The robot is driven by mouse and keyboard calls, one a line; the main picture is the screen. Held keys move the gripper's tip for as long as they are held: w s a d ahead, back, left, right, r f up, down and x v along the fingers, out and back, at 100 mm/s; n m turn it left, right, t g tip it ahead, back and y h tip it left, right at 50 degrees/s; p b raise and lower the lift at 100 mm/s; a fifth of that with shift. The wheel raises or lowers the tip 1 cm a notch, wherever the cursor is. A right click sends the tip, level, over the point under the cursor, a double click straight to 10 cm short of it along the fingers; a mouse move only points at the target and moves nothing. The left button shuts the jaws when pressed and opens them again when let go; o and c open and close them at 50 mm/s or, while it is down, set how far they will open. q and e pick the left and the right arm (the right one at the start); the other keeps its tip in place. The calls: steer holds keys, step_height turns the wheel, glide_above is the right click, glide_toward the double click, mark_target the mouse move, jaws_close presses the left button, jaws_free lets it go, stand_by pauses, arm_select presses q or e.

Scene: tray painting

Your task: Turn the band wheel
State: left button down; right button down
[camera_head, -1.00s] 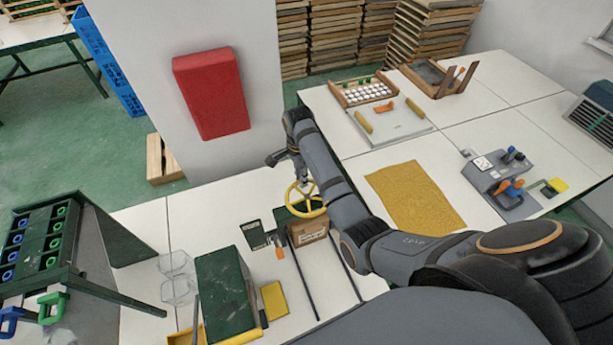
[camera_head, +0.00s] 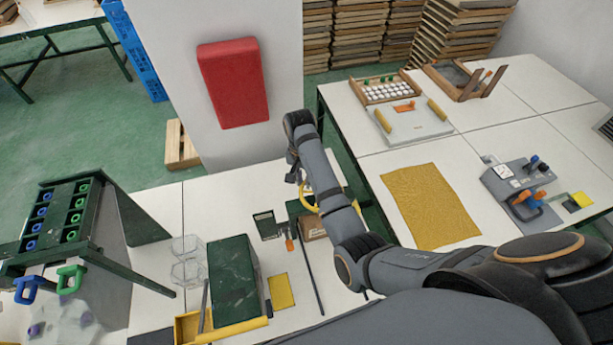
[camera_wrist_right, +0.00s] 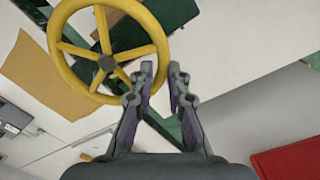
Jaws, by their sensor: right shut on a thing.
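The yellow spoked band wheel (camera_head: 303,197) is at the back edge of the near table, mostly covered by my right arm in the head view. In the right wrist view the wheel (camera_wrist_right: 107,63) shows clearly, with its dark hub and several spokes. My right gripper (camera_wrist_right: 162,72) has its two fingers on either side of the rim, at the right of the wheel there, and is shut on it. In the head view the right gripper (camera_head: 293,178) is at the wheel's left side, its fingertips hard to see. My left gripper does not show.
A cardboard box (camera_head: 311,228) stands just in front of the wheel, partly under my right arm. A dark green block (camera_head: 232,280) and a green rack (camera_head: 58,220) stand to the left. A red padded box (camera_head: 233,83) on the pillar is behind. A yellow mat (camera_head: 432,205) lies right.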

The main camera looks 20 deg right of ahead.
steer(key=shift+a+r+n, duration=0.25)
steer(key=shift+r+n, duration=0.05)
steer(key=shift+n, duration=0.2)
steer(key=c, duration=1.5)
jaws_free()
steer(key=shift+o, duration=0.8)
steer(key=shift+s+f, duration=0.1)
steer(key=shift+f, duration=0.05)
